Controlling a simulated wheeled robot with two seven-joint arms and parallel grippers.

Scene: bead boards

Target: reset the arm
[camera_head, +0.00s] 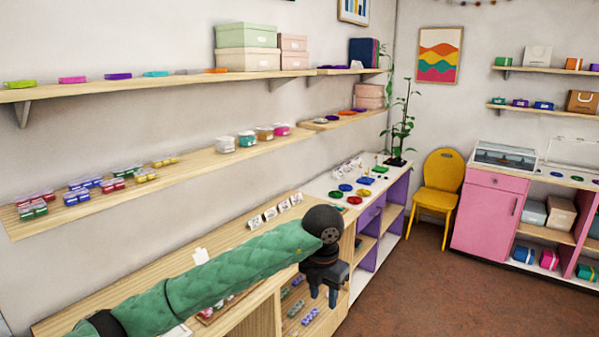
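My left arm, in a green padded sleeve (230,270), reaches in from the lower left across the wooden counter. Its dark wrist joint is at the counter's right edge. My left gripper (323,295) points down with its two dark fingers apart and nothing visible between them. It hangs in front of the open shelving under the counter. My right arm and gripper are not in view.
The wooden counter (110,300) bears small cards (270,214) and a tray partly hidden by my arm. Wall shelves (190,170) hold bead boxes and jars. A yellow chair (437,190) and pink cabinet (487,220) stand beyond. The brown floor (430,300) is clear.

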